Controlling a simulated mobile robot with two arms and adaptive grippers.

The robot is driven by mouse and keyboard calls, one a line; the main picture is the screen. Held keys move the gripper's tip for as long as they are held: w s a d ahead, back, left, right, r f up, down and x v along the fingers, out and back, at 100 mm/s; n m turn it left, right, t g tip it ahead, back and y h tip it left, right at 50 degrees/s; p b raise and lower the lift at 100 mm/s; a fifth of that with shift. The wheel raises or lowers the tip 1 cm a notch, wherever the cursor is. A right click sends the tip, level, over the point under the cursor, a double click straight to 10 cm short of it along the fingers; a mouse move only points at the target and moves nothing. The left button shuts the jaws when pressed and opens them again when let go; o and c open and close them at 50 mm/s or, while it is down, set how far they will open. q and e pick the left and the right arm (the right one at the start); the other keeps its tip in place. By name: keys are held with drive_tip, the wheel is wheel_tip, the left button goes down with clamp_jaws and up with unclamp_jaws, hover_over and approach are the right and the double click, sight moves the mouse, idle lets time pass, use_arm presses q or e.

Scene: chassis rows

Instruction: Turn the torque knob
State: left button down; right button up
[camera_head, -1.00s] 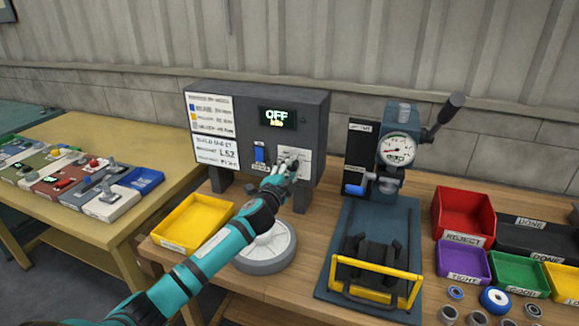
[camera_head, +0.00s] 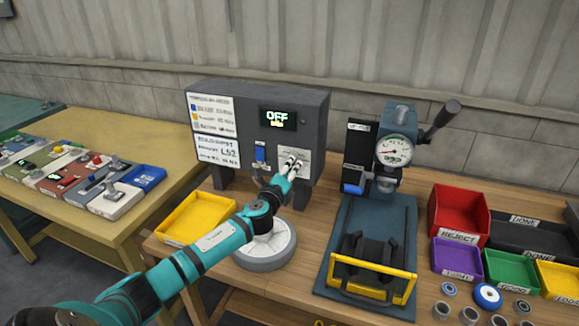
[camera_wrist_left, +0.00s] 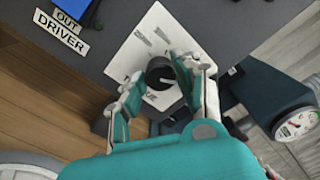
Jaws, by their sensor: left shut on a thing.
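The torque knob (camera_wrist_left: 160,74) is a small dark round knob on a white plate with small printed labels on the front of the grey driver box (camera_head: 318,100). The white plate also shows in the head view (camera_head: 303,158). My left gripper (camera_head: 291,166) is at this plate, its two fingers on either side of the knob and shut on it. The wrist view shows the fingers (camera_wrist_left: 157,78) with the dark knob between them. In the head view the fingers hide the knob. The box's display reads OFF. My right gripper is not in view.
A blue switch (camera_head: 260,154) sits left of the plate, and a grey-white round disc (camera_head: 270,252) lies below my arm. A yellow tray (camera_head: 200,218) is left of it. A press with a gauge (camera_head: 395,150) and lever stands to the right, beside several coloured bins.

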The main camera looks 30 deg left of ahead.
use_arm(q)
drive_tip(key=shift+m+p, duration=0.5)
drive_tip(key=shift+m, duration=1.1)
drive_tip(key=shift+f, duration=0.1)
drive_tip(key=c, duration=0.9)
unclamp_jaws()
drive_tip(key=shift+c, duration=0.2)
drive_tip(key=shift+s, duration=0.15)
drive_tip(key=v, duration=1.2)
drive_tip(key=shift+d, duration=0.1)
